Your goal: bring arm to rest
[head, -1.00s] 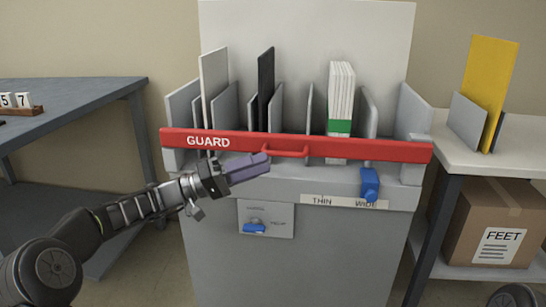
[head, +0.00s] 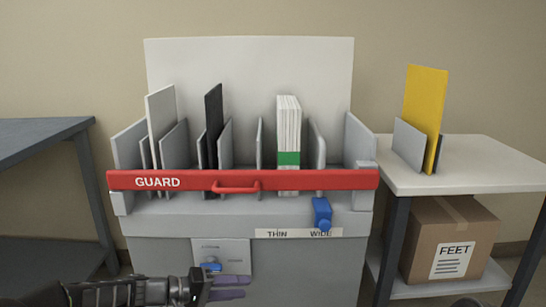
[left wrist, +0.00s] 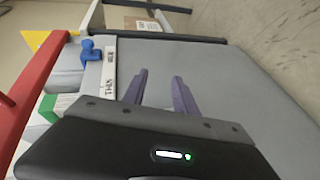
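My left gripper (head: 232,287) is low in front of the grey machine (head: 300,265), below the red guard bar. In the left wrist view its two purple fingers (left wrist: 159,92) stand apart with nothing between them, and the machine's grey front lies beyond them. The red guard bar (head: 270,180) lies across the front of the machine and my gripper is apart from it. My right gripper is not in view; a dark part at the bottom right edge of the head view may be my right arm.
The machine holds a white board (head: 161,118), a black board (head: 214,122) and a white stack with a green band (head: 288,135). A blue lever (head: 322,213) sits by the THIN/WIDE label. A dark table (head: 45,150) stands left; a white table (head: 470,165) with a box (head: 450,235) below stands right.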

